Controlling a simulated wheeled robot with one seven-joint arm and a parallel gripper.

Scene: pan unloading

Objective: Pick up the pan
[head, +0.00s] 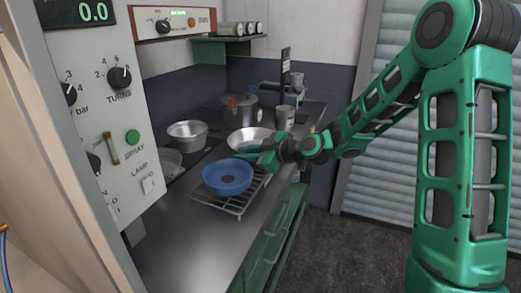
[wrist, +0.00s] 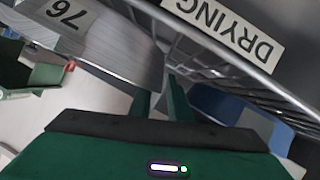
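A round blue pan (head: 227,179) sits on a wire rack (head: 240,208) on the counter, with a dark disc in its middle. The pan's handle is not visible.
A shallow silver pan (head: 252,137) stands just behind my gripper. A metal pot (head: 188,135) and a lidded pot (head: 238,110) are farther back. A control panel (head: 122,140) rises at left. The front of the counter (head: 180,240) is clear. The wrist view shows a "DRYING" label (wrist: 232,30).

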